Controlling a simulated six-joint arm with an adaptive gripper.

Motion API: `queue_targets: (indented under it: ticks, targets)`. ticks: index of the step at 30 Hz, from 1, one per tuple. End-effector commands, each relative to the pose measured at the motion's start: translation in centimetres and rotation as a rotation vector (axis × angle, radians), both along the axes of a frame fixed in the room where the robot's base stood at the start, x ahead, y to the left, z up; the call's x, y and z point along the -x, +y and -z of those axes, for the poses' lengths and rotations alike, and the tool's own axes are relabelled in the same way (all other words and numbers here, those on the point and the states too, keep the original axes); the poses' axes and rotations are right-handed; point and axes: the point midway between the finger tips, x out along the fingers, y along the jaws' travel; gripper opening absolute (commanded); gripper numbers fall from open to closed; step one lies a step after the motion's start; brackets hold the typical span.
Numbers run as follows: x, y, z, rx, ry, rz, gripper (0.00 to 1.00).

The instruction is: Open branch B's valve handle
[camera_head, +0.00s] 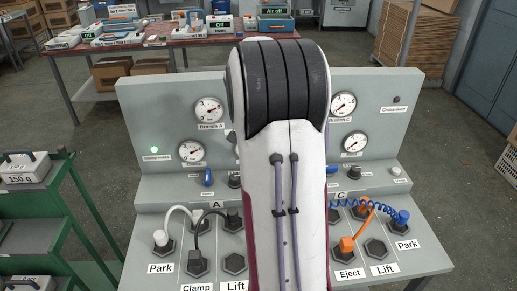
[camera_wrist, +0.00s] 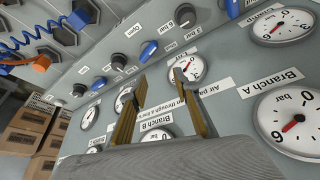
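In the wrist view, several blue valve handles stand in a row along the panel. The middle one (camera_wrist: 148,52), which I take as branch B's, has a black knob (camera_wrist: 118,60) to its left. A gauge with an upside-down "Branch B" label (camera_wrist: 157,135) shows partly between my fingers. My gripper (camera_wrist: 160,77) is open, its two fingers apart with nothing seen between them. The middle handle appears just beyond the left fingertip; I cannot tell whether they touch. In the head view, my arm hides the panel's middle, including branch B.
Branch A's blue handle (camera_head: 207,178) is left of my arm in the head view. Branch A's gauge (camera_head: 208,110) and branch C's gauge (camera_head: 343,104) flank the arm. Hoses and an orange plug (camera_head: 347,244) rise from the front deck. A green cart (camera_head: 60,215) stands left.

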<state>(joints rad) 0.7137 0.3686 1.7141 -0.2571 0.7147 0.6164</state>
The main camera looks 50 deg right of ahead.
Motion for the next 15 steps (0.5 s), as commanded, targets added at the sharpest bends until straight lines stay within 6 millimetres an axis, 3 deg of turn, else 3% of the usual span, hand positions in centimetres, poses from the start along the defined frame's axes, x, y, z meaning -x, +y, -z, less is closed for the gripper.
queue_targets:
  ticks: [6,15]
  targets:
    - [0.4,1.1,-3.1,0.002,-0.003,0.000,0.31]
    - [0.9,2.0,-5.3,0.000,0.000,0.001,0.31]
